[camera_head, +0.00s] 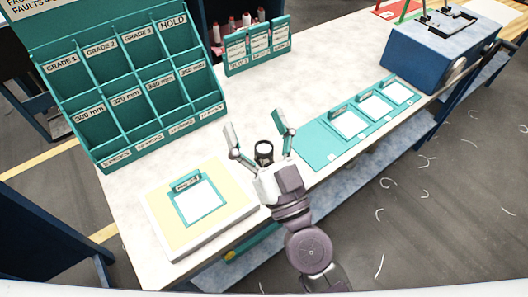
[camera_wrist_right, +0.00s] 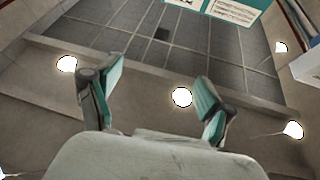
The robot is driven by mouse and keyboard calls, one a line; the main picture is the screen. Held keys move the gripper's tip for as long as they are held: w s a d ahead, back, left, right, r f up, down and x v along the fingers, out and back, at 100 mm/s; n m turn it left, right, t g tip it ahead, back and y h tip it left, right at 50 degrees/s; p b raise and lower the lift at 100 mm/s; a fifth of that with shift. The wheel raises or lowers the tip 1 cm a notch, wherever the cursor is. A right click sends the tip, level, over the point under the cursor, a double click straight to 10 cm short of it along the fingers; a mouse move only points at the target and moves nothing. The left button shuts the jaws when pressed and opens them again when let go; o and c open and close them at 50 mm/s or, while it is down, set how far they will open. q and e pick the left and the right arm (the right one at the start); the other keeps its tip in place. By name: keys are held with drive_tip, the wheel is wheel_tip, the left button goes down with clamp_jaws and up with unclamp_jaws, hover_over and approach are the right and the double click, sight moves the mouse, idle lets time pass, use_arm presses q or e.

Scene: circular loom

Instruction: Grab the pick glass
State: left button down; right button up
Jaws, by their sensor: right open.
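My right gripper (camera_head: 258,130) is open over the middle of the table. A small black cylinder with a dark round top (camera_head: 264,149) shows between its fingers in the head view. It looks like the pick glass, but I cannot tell whether it stands on the table behind the gripper or belongs to the gripper. In the right wrist view the open fingers (camera_wrist_right: 153,100) have nothing between them, and the fingers point towards a dark panelled surface with bright lamps. My left gripper is not in view.
A teal sorting rack (camera_head: 150,137) stands at the left back, with a smaller teal card holder (camera_head: 232,66) beside it. A cream board (camera_head: 163,217) lies front left. A teal mat with several white cards (camera_head: 318,152) lies right of the gripper. A blue machine (camera_head: 425,72) stands at the right.

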wheel_tip(320, 180, down, 2)
drive_tip(key=w+d+m+h, duration=0.2)
drive_tip(key=w+m+h, duration=0.1)
drive_tip(key=m+h, duration=0.5)
drive_tip(key=n+g+h, duration=0.3)
drive_tip(key=g+h, duration=0.1)
drive_tip(key=g, duration=0.4)
approach(263, 148)
drive_tip(key=x, duration=0.2)
drive_tip(key=d+x, duration=0.1)
drive_tip(key=x, duration=0.1)
drive_tip(key=shift+w+p, duration=0.25)
drive_tip(key=shift+p, duration=0.05)
drive_tip(key=shift+a+f+p+x, duration=0.1)
drive_tip(key=shift+a+p+x, duration=0.05)
drive_tip(key=shift+x, duration=0.85)
drive_tip(key=shift+a+f+p+x, duration=0.1)
drive_tip(key=shift+x, duration=0.95)
drive_tip(key=shift+a+f+p+x, duration=0.1)
drive_tip(key=shift+a+p+x, duration=0.05)
drive_tip(key=shift+x, duration=0.85)
drive_tip(key=shift+s, duration=0.1)
drive_tip(key=shift+r, duration=0.1)
drive_tip(key=c, duration=1.3)
drive_tip(key=shift+r, duration=0.1)
